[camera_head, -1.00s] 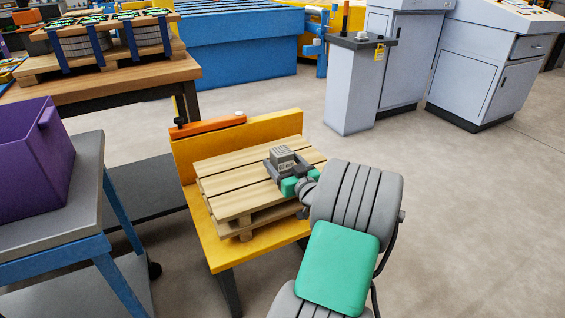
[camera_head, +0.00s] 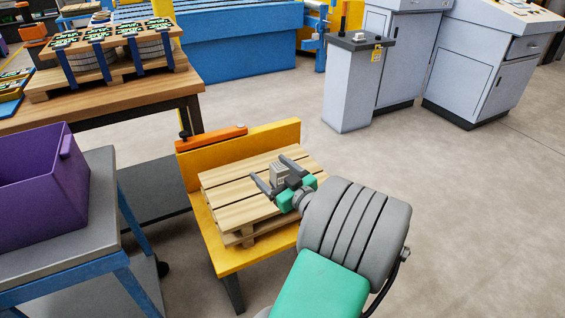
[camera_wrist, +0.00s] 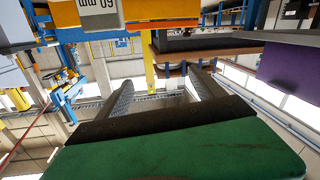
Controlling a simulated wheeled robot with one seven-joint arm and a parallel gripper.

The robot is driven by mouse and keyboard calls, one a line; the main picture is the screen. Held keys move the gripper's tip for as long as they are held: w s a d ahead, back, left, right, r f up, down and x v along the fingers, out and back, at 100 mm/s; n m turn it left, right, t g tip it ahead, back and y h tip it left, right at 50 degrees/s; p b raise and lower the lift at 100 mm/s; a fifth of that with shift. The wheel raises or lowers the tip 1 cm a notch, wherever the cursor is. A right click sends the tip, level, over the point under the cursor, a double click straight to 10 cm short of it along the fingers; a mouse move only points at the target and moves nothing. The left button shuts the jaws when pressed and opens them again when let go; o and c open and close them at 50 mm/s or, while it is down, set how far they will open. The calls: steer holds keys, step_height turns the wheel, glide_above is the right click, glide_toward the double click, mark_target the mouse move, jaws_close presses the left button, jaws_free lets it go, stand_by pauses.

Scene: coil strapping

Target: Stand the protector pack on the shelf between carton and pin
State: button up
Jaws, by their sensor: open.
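A block with upside-down lettering (camera_wrist: 97,18) is cut off by the top edge there. I cannot clearly pick out the shelf, carton or pin.
The pallet (camera_head: 228,186) sits on a yellow stand (camera_head: 224,262) with a raised back and an orange bar (camera_head: 212,138). A purple crate (camera_head: 35,195) stands on a grey cart (camera_head: 60,262) at left. A wooden table (camera_head: 130,100) is behind.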

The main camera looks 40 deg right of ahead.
mark_target(281, 165)
steer(key=d+f+m+g, duration=0.1)
steer(key=d+f, duration=0.1)
steer(key=d+f+m+g+h, duration=0.1)
steer(key=d+f, duration=0.1)
steer(key=d, duration=0.1)
steer(key=s+d+f+m+g+h, duration=0.1)
steer(key=d+f, duration=0.1)
steer(key=shift+d+g, duration=0.3)
steer(key=shift+w+m, duration=0.25)
steer(key=shift+m, duration=0.05)
steer(key=b+x, duration=0.2)
steer(key=x, duration=0.5)
steer(key=shift+w+r, duration=0.1)
steer(key=shift+w, duration=0.2)
steer(key=shift+c, duration=0.4)
steer(key=c, duration=1.5)
steer(key=shift+r, duration=0.1)
jaws_close()
steer(key=shift+r, duration=0.1)
